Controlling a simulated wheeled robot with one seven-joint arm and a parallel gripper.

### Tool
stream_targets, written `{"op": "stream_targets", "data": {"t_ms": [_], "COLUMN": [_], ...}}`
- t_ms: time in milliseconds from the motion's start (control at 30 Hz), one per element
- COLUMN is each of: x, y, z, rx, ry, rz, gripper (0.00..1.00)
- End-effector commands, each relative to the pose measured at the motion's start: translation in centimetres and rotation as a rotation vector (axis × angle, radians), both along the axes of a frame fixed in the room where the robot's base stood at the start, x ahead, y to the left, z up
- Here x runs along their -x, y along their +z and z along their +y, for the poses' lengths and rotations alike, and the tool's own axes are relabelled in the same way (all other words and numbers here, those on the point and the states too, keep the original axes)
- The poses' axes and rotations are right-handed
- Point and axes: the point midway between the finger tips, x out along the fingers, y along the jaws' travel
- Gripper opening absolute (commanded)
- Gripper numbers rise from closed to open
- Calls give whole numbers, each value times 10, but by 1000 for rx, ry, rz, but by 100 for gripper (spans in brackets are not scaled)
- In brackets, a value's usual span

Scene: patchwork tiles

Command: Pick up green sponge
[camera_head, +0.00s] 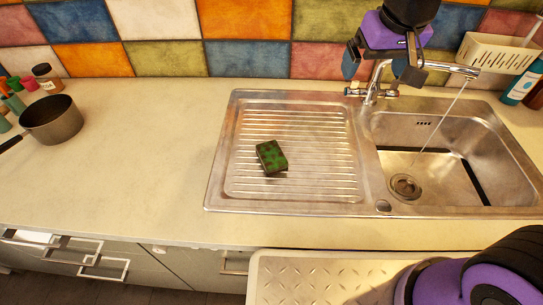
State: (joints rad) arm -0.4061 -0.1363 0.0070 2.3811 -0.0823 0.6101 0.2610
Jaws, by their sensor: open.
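The green sponge (271,157) lies on the ribbed metal draining board (322,190), left of the sink basin. It has a mottled green top and a dark side. My gripper (381,72) is at the top of the view, above and beyond the sponge to the right, near the faucet. Its two fingers are spread apart with nothing between them. The sponge is fully in view and apart from the gripper.
The chrome faucet (374,88) stands close below my gripper, with water running into the sink basin (440,155). A saucepan (52,120) and small bottles stand far left. A beige basket (495,54) and blue bottle (522,84) are at right.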

Motion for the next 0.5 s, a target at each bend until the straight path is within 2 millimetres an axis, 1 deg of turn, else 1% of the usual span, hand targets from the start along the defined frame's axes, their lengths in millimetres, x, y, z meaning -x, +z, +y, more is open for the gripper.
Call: {"op": "stream_targets", "data": {"t_ms": [33, 233, 333, 500], "x": [-4, -17, -19, -17], "y": [-11, -52, -75, -116], "z": [13, 60, 84, 125], "rx": [6, 17, 23, 37], "ry": [19, 73, 99, 148], "rz": [15, 50, 67, 96], "gripper": [96, 96, 96, 96]}}
